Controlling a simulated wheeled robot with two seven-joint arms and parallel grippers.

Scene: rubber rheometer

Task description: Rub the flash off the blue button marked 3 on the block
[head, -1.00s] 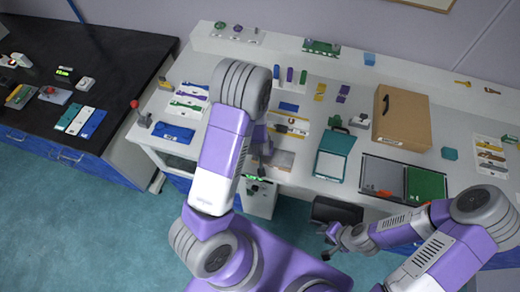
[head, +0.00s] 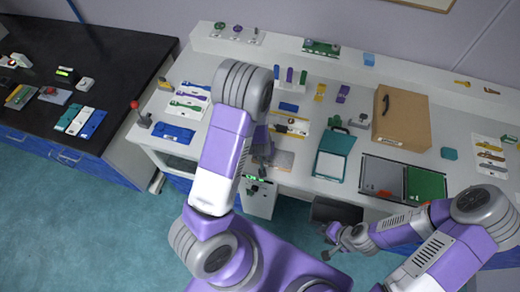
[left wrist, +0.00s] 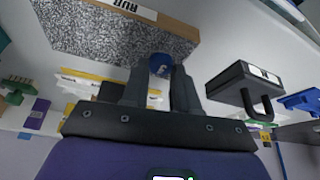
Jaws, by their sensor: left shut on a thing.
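In the left wrist view a blue button (left wrist: 160,65) sits between the fingertips of my left gripper (left wrist: 158,76), which is shut on it. Its mark is too small to read. Just beyond it is the block (left wrist: 95,38), with a grey speckled face and a "RUB" label on its edge. I cannot tell whether the button touches the block. In the head view the block (head: 283,160) lies near the bench's front edge; my left gripper (head: 262,152) is beside it, partly hidden by my arm. My right gripper (head: 330,242) looks open and empty, in front of the bench.
A dark handled box (left wrist: 240,85) stands right of the fingers in the left wrist view. On the bench are a teal case (head: 334,152), a brown box (head: 402,120) and a grey-and-green tray (head: 382,175). A red-knobbed lever (head: 135,108) stands at the left end.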

